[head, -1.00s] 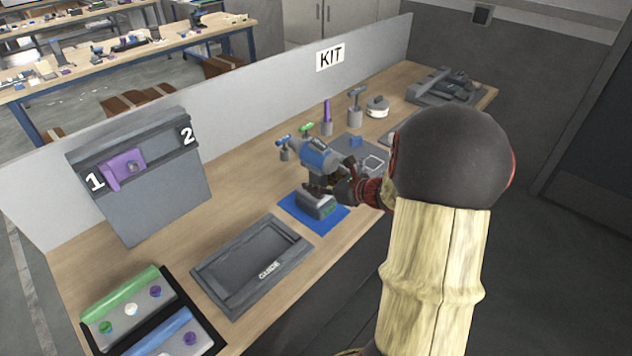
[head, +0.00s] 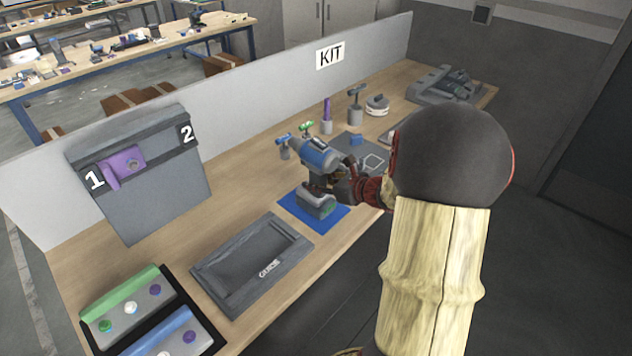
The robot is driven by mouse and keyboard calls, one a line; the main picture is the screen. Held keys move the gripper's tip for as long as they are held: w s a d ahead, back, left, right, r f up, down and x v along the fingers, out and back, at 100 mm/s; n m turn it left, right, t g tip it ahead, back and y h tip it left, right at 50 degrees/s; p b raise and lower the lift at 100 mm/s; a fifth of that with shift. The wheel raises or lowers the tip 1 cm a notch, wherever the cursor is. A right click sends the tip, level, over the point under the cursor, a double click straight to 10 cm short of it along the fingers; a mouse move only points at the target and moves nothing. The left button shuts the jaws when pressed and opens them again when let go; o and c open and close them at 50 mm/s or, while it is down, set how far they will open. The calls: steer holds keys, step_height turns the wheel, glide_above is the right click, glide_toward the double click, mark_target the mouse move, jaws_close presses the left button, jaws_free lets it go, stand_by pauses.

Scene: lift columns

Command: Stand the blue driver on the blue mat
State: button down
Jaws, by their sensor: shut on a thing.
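The blue driver (head: 318,154) has a blue body and a grey foot with a green patch. It looks roughly upright, with its foot over the blue mat (head: 321,227). I cannot tell whether the foot touches the mat or sits just above it. My gripper (head: 338,187) is shut on the driver's handle, coming from the right. The fingers and handle overlap, so the grip is partly hidden. The mat shows around the foot at the left, front and right.
A grey tray marked GUIDE (head: 205,270) lies to the left of the mat. Small tools with blue (head: 284,140), green and purple (head: 327,110) handles stand behind the driver. A grey partition (head: 250,105) runs along the back.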

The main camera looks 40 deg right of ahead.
steer(key=c, duration=1.3)
jaws_free()
steer(key=shift+f, duration=0.1)
steer(key=shift+c, duration=0.2)
steer(key=shift+o, duration=0.2)
steer(key=shift+s+f, duration=0.1)
steer(key=v, duration=1.2)
